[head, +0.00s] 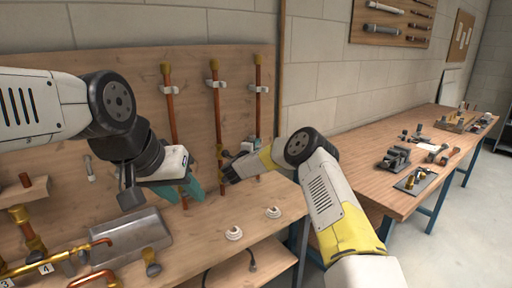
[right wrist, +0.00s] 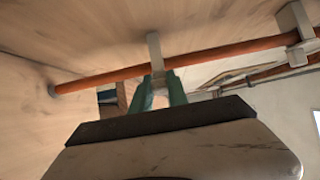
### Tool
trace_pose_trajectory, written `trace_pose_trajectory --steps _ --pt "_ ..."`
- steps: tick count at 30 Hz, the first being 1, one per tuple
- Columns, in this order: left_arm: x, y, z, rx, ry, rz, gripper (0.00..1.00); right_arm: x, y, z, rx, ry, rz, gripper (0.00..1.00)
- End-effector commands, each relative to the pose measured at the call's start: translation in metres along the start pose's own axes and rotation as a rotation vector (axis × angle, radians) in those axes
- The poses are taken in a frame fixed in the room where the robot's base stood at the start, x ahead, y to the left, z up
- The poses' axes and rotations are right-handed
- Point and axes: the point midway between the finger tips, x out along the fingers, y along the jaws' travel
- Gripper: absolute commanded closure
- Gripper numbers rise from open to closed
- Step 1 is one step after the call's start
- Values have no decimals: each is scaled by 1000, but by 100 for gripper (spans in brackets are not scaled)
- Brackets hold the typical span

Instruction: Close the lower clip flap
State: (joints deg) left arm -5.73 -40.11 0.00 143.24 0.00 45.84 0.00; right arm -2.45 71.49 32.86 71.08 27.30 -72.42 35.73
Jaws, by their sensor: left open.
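Three upright copper pipes stand against the wooden back panel in the head view: left (head: 171,115), middle (head: 217,115) and right (head: 258,100). White clips hold them higher up, the middle one (head: 215,84) among them. My right gripper (right wrist: 157,80) has its teal fingertips at a pale clip (right wrist: 153,48) on a copper pipe (right wrist: 105,77). Its fingers are close together there; whether they grip the flap is unclear. In the head view, the right hand hides the lower clip area. My left gripper (head: 190,191) is open, teal fingers low beside the left pipe, above the bench.
A second clip (right wrist: 290,22) sits farther along the pipe in the right wrist view. A grey metal tray (head: 128,235) and brass-and-copper pipework (head: 60,256) lie at the left of the bench. Two white round fittings (head: 234,233) (head: 273,212) lie at its front right.

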Motion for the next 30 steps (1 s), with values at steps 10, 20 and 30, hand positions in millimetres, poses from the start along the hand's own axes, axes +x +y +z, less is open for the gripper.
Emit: trace_pose_trajectory --steps 10,20,30 --pt "0 0 0 0 0 0 58 0 0 -2 0 -19 1 100" --pt "0 0 0 0 0 0 58 3 0 -10 -3 -191 1 100" --pt "0 0 0 0 0 0 58 9 2 -20 -2 -500 4 100"
